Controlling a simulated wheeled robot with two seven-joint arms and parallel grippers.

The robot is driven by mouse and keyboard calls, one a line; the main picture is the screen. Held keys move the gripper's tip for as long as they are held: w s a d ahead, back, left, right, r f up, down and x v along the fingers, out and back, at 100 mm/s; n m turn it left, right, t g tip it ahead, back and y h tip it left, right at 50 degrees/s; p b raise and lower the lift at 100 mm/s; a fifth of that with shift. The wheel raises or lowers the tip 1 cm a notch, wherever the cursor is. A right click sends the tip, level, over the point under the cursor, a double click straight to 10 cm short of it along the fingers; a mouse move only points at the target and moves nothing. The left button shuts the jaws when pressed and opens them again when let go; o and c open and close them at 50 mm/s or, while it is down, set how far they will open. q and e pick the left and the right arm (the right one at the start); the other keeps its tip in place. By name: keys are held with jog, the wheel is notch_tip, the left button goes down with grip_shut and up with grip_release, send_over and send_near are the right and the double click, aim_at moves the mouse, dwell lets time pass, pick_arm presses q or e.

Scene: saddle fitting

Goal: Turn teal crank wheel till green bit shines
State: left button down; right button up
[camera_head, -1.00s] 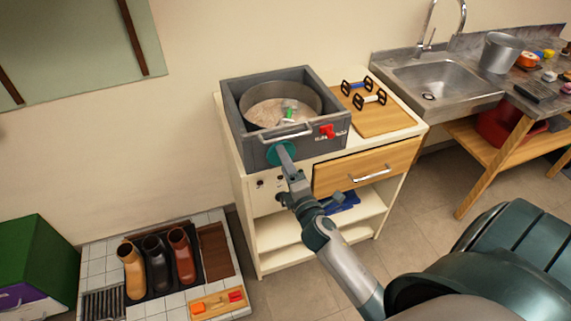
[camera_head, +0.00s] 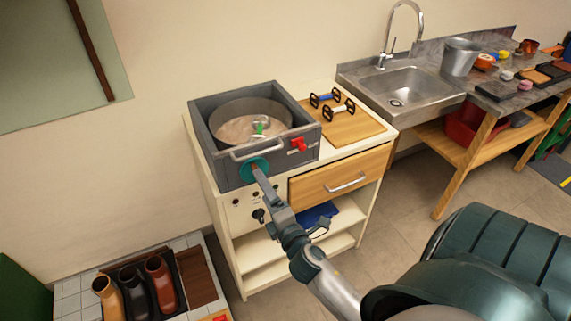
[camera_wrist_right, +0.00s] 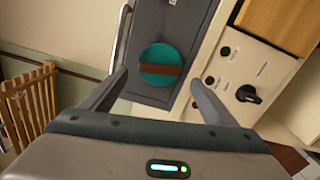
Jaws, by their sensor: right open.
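The teal crank wheel (camera_head: 248,166) is on the front of a grey box (camera_head: 222,173), low under its bar handle. In the right wrist view the wheel (camera_wrist_right: 160,53) faces me, with a brown bar (camera_wrist_right: 161,69) lying across it. My right gripper (camera_head: 257,173) is in front of the wheel; in the wrist view its open fingers (camera_wrist_right: 158,79) stand to either side of the wheel, with nothing between them held. A small green piece (camera_head: 260,127) shows inside the round pan of the box; I cannot tell whether it is lit. My left gripper is not in view.
Below the box, the cabinet's cream panel has a black knob (camera_wrist_right: 248,94) and a dark green round spot (camera_wrist_right: 225,51). A red knob (camera_head: 298,144) is on the box front. A wooden drawer (camera_head: 340,180) is to the right. A sink (camera_head: 400,85) stands farther right.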

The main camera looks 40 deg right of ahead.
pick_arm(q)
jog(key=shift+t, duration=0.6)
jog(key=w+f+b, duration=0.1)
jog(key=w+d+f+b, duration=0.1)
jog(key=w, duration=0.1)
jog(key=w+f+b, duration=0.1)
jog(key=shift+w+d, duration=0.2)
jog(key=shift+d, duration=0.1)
pick_arm(e)
jog(key=v, duration=1.3)
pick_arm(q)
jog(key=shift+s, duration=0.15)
pick_arm(e)
jog(key=shift+w, duration=0.1)
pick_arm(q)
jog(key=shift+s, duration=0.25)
